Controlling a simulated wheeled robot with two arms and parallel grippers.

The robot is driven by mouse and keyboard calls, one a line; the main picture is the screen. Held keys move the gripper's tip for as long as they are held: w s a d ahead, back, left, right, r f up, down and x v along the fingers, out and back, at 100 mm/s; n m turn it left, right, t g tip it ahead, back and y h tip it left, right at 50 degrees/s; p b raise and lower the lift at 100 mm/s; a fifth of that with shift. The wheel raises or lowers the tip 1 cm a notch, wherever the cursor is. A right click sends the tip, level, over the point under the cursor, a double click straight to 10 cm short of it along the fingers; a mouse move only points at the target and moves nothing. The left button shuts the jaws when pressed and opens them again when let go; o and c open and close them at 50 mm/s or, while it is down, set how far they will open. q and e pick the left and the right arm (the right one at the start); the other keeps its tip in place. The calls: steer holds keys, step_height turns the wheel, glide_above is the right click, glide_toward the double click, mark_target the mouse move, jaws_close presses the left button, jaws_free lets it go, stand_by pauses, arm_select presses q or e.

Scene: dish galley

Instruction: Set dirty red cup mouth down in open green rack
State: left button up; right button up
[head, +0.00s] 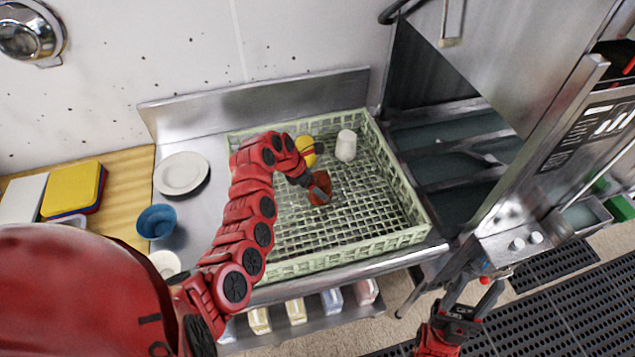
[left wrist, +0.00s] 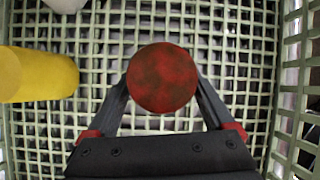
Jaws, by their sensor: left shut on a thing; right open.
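My right gripper (head: 482,295) is open and empty, low at the right, outside the rack.
A white plate (head: 181,173) and a blue bowl (head: 156,222) are on the counter at left. The steel dishwasher (head: 540,170) is at right. The rack's front right is clear.

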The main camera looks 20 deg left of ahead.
arm_select(q)
steer(key=shift+f, duration=0.75)
steer(key=o, duration=1.1)
